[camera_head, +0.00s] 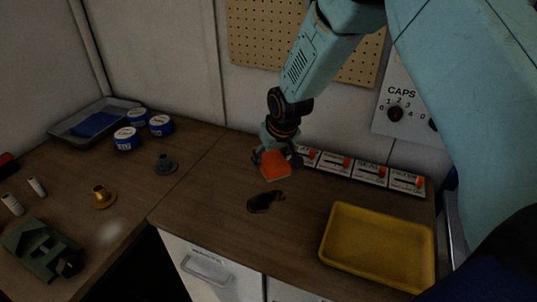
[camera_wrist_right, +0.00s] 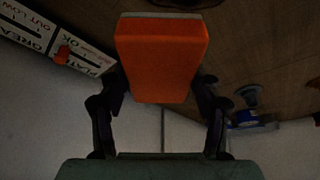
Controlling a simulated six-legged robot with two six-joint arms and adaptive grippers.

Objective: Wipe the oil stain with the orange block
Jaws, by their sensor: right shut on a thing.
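The orange block (camera_head: 275,165) is held in my right gripper (camera_head: 277,160), above the wooden counter near the back wall. In the right wrist view the orange block (camera_wrist_right: 161,58) sits between the two dark fingers of the gripper (camera_wrist_right: 160,95), which press on its sides. The dark oil stain (camera_head: 265,202) lies on the counter just below and in front of the block in the head view. The stain and block appear apart. In the wrist view a dark patch shows at the top edge, partly hidden by the block. My left gripper is not in view.
A yellow tray (camera_head: 378,247) sits at the right front of the counter. A row of labelled panels with orange switches (camera_head: 368,173) runs along the back. Blue-white tubs (camera_head: 126,138), a grey tray (camera_head: 73,117), a brass fitting (camera_head: 102,197) and a green device (camera_head: 40,250) stand at left.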

